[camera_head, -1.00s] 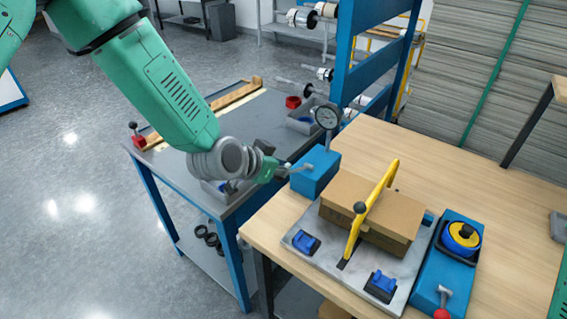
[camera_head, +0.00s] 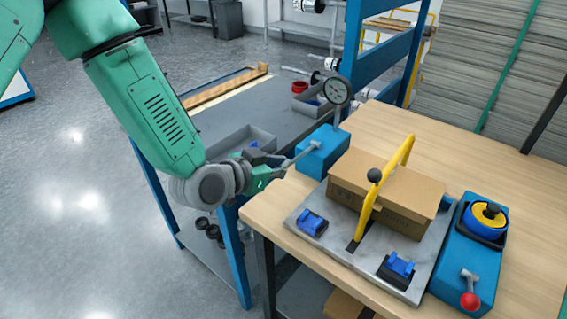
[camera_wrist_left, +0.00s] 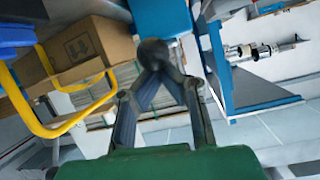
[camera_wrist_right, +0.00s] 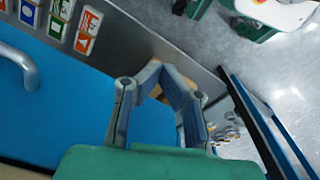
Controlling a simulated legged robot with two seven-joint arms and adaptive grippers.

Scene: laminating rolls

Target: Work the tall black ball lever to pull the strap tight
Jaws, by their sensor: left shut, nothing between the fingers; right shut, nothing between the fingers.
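A blue box with a round dial gauge (camera_head: 336,91) stands at the table's left corner. The left gripper is shut, at or touching the ball. A yellow strap (camera_head: 398,160) arches over a cardboard box (camera_head: 350,180). A second black ball (camera_head: 374,175) shows in front of the strap. My right gripper (camera_wrist_right: 160,75) is shut and empty.
The cardboard box sits on a grey plate (camera_head: 325,245) with blue clamps. A blue unit (camera_head: 468,262) with a yellow-blue roll and a red ball handle (camera_head: 470,300) is at right. Behind is a grey side table (camera_head: 270,120). The right wrist view shows a blue surface (camera_wrist_right: 55,105).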

